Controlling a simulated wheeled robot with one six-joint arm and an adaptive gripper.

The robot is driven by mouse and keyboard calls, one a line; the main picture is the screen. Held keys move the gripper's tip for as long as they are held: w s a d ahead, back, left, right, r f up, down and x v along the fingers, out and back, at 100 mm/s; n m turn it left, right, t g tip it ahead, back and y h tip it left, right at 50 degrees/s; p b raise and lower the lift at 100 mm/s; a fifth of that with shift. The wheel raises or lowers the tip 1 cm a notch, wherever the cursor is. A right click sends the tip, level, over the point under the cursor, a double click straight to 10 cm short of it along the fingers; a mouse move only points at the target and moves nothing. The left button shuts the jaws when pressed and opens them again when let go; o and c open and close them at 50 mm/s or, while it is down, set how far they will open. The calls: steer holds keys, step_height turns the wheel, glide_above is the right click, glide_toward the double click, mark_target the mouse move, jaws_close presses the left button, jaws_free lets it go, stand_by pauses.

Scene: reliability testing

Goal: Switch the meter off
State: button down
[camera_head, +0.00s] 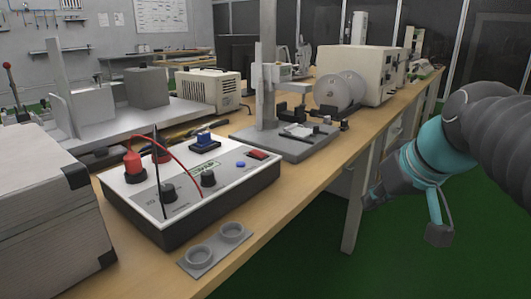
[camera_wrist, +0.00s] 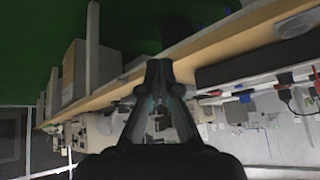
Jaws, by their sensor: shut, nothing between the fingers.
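The meter (camera_head: 222,176) is a low box with a white top and dark sides on the wooden bench in the head view. Its top carries a red rocker switch (camera_head: 257,154) at the far right corner, a blue button (camera_head: 240,164), black knobs, and red and black plugs with leads. The switch position is too small to tell. In the wrist view, upside down, the meter's dark side (camera_wrist: 235,75) shows at the right. My gripper (camera_wrist: 159,68) is shut and empty there, apart from the meter. In the head view my arm is right of the bench, over the floor.
A grey plate with two round cups (camera_head: 198,256) lies in front of the meter. A large grey case (camera_head: 45,215) stands left of it. A stand with a grey base (camera_head: 285,144) is behind it.

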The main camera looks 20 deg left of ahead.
steer(key=w+a+r+n+g+y+b, duration=0.1)
steer(key=w+a+r+n+y+b, duration=0.1)
steer(key=a, duration=0.6)
steer(key=w+a+r+n+y+b, duration=0.1)
steer(key=w+a+r+n+y, duration=0.3)
steer(key=w, duration=0.7)
steer(key=a+r+n, duration=0.2)
steer(key=a+r, duration=0.2)
steer(key=a, duration=0.1)
steer(key=shift+r+n+g+b, duration=0.3)
steer(key=shift+r+g+b, duration=0.05)
steer(key=shift+r+g, duration=0.05)
steer(key=shift+f, duration=0.1)
glide_above(262, 154)
steer(key=f, duration=0.5)
steer(key=shift+s+d+f+b, duration=0.2)
steer(key=shift+d+f+b, duration=0.1)
steer(key=shift+d, duration=0.1)
steer(key=f, duration=0.3)
steer(key=shift+w+a+b, duration=0.15)
steer(key=shift+a+b, duration=0.2)
steer(key=shift+b, duration=0.05)
steer(key=shift+a+f, duration=0.1)
steer(key=shift+f, duration=0.45)
steer(key=shift+w, duration=0.1)
